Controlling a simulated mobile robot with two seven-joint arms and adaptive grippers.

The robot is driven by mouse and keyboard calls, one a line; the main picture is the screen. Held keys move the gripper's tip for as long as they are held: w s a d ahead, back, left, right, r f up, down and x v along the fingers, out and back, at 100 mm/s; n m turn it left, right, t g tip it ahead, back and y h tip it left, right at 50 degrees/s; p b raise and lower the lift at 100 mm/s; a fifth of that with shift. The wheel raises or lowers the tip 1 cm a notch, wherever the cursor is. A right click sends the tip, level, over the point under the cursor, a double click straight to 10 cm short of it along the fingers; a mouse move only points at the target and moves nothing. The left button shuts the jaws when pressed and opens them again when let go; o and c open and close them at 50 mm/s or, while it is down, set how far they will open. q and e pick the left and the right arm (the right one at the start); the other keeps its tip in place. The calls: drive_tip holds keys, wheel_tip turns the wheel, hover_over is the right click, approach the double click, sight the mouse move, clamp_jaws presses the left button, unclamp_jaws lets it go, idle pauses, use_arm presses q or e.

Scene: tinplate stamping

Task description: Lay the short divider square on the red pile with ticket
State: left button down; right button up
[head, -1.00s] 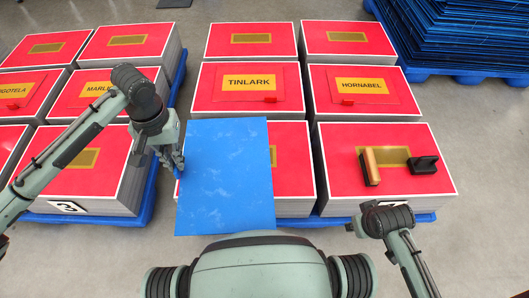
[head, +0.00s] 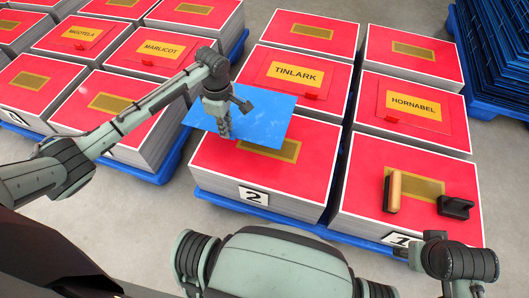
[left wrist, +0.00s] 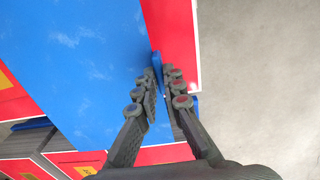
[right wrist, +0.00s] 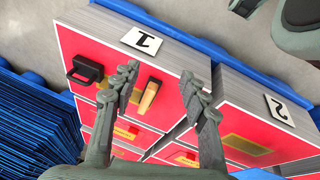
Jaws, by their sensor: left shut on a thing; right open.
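The short divider is a plain blue rectangular sheet (head: 262,112). My left gripper (head: 227,131) is shut on its near edge. In the left wrist view the sheet (left wrist: 75,60) fills the upper left and the fingers (left wrist: 161,75) pinch its edge. The sheet appears to be in the air, over the back left of the red pile numbered 2 (head: 285,185) and close to the TINLARK pile (head: 262,68). I cannot tell its height. The TINLARK ticket (head: 296,74) lies flat on its pile. My right gripper (right wrist: 158,75) is open and empty above the pile numbered 1 (right wrist: 105,62).
A wood-topped block (head: 392,192) and a black holder (head: 455,207) lie on the pile numbered 1. The HORNABEL pile (head: 375,117) is behind it. Blue stacked sheets (head: 500,45) are at far right.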

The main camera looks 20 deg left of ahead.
use_arm(q)
drive_tip(key=s+d+f, duration=0.1)
drive_tip(key=d+f, duration=0.1)
drive_tip(key=d, duration=0.1)
drive_tip(key=s+d+f, duration=0.1)
drive_tip(key=d+f, duration=0.1)
drive_tip(key=d, duration=0.1)
drive_tip(key=s+d+f+b, duration=0.1)
drive_tip(key=d+f, duration=0.1)
drive_tip(key=d, duration=0.2)
drive_tip(key=shift+d+f, duration=0.1)
drive_tip(key=shift+f, duration=0.25)
wheel_tip(320, 180, down, 2)
drive_tip(key=shift+s+f+b, duration=0.1)
drive_tip(key=shift+b, duration=0.4)
drive_tip(key=shift+f, duration=0.7)
use_arm(e)
drive_tip(key=shift+t, duration=0.8)
drive_tip(key=r, duration=0.1)
drive_tip(key=a+r, duration=0.1)
drive_tip(key=r, duration=0.1)
drive_tip(key=w+r, duration=0.1)
drive_tip(key=shift+a+r, duration=0.25)
use_arm(q)
drive_tip(key=c, duration=1.6)
unclamp_jaws()
drive_tip(key=shift+f, duration=0.1)
drive_tip(key=shift+c, duration=0.2)
use_arm(e)
drive_tip(key=shift+d, duration=0.1)
